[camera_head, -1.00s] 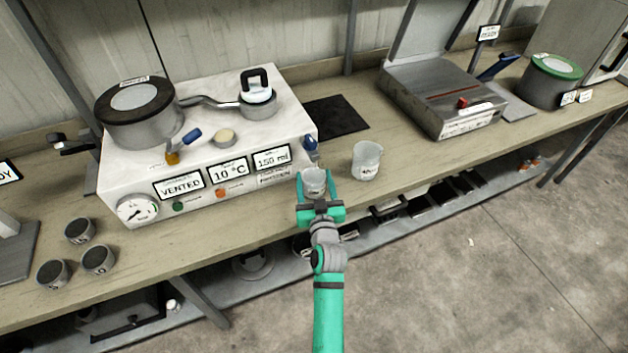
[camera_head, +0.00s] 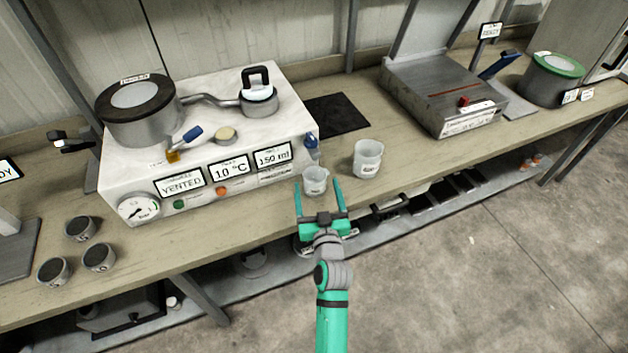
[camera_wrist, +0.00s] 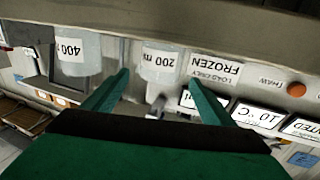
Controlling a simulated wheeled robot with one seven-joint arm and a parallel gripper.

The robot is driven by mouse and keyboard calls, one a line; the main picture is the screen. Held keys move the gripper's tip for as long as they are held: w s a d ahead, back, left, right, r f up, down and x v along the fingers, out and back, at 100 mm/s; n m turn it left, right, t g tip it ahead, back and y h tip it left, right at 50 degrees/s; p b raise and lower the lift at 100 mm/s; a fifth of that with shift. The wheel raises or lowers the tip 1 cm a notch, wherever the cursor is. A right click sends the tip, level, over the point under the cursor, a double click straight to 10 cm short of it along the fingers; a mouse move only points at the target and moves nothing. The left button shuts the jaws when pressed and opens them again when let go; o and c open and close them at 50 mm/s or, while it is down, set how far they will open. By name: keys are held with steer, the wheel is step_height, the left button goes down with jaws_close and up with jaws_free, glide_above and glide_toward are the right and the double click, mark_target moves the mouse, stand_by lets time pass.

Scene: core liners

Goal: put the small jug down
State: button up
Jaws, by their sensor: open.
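The small jug (camera_head: 315,181) is a clear beaker-like cup standing upright on the bench near its front edge, just right of the white machine. In the wrist view the small jug (camera_wrist: 160,62) carries a "200 ml" label. My gripper (camera_head: 319,197) is open, its two green fingers spread on the near side of the jug. In the wrist view the fingers of my gripper (camera_wrist: 160,88) are apart with nothing held between them, and the jug lies beyond and between their tips.
A larger jug (camera_head: 367,159) stands to the right; it reads "400 ml" in the wrist view (camera_wrist: 78,50). The white machine (camera_head: 240,190) is close on the left. A dark mat (camera_head: 337,115) lies behind. Three small cups (camera_head: 98,258) sit at the left.

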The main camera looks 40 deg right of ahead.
steer(key=v, duration=0.7)
steer(key=shift+s, duration=0.3)
steer(key=shift+a, duration=0.1)
steer(key=s+a+f+n+y, duration=0.1)
steer(key=s+a+f+y, duration=0.1)
steer(key=s+a+f, duration=0.5)
steer(key=s+a+n+y, duration=0.15)
steer(key=s+a, duration=0.25)
steer(key=a, duration=0.8)
steer(key=s+a+r+n+y, duration=0.1)
steer(key=s+a+y, duration=0.1)
steer(key=s+a, duration=0.4)
steer(key=s+a+r+n+y, duration=0.2)
steer(key=s+a, duration=0.4)
steer(key=s, duration=0.3)
steer(key=shift+s+a+r+y, duration=0.35)
steer(key=shift+y, duration=0.3)
steer(key=shift+d, duration=0.1)
